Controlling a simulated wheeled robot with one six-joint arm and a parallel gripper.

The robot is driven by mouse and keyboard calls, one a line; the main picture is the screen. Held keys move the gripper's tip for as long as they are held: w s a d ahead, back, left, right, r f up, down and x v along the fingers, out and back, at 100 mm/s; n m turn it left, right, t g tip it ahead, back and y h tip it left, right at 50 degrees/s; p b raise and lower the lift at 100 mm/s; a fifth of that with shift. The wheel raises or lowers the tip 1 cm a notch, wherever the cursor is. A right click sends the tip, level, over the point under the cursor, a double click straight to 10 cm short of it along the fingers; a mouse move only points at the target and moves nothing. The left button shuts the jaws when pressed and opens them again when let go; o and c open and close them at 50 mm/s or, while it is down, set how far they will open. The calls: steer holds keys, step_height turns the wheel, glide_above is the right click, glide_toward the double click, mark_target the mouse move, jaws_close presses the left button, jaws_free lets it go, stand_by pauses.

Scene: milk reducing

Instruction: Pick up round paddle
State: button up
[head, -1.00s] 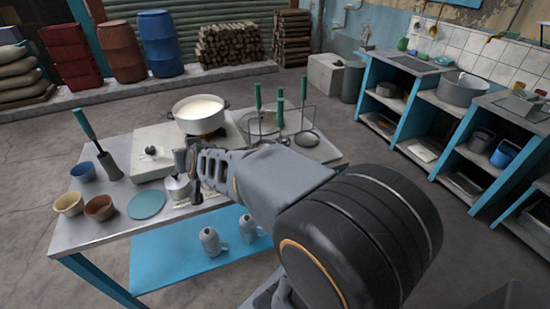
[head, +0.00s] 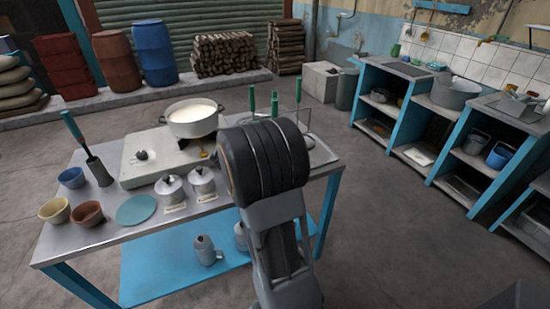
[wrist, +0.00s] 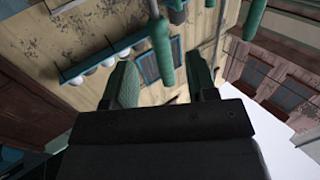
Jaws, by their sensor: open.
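Several tools with green handles stand upright at the right end of the steel table (head: 95,232). In the head view their handles (head: 274,103) show above my arm, which hides most of their lower ends, so I cannot tell which is the round paddle. In the wrist view, which looks upward, one green handle (wrist: 163,52) is ahead between the fingers, apparently beyond their tips. Another green handle (wrist: 254,18) is to the right.
A pot of milk (head: 192,118) sits on the stove (head: 140,172), left of the tools. Two lidded metal canisters (head: 202,182), a blue disc (head: 137,210), small bowls (head: 86,213) and a green-handled brush (head: 72,127) occupy the table's left. Floor between table and shelves is clear.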

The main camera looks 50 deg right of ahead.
steer(key=w+d, duration=0.1)
steer(key=d, duration=0.6)
steer(key=shift+w+d+r+p, duration=0.2)
steer(key=shift+w+d+p, duration=0.1)
steer(key=shift+d, duration=0.1)
steer(key=c, duration=0.9)
jaws_close()
steer(key=shift+r, duration=0.15)
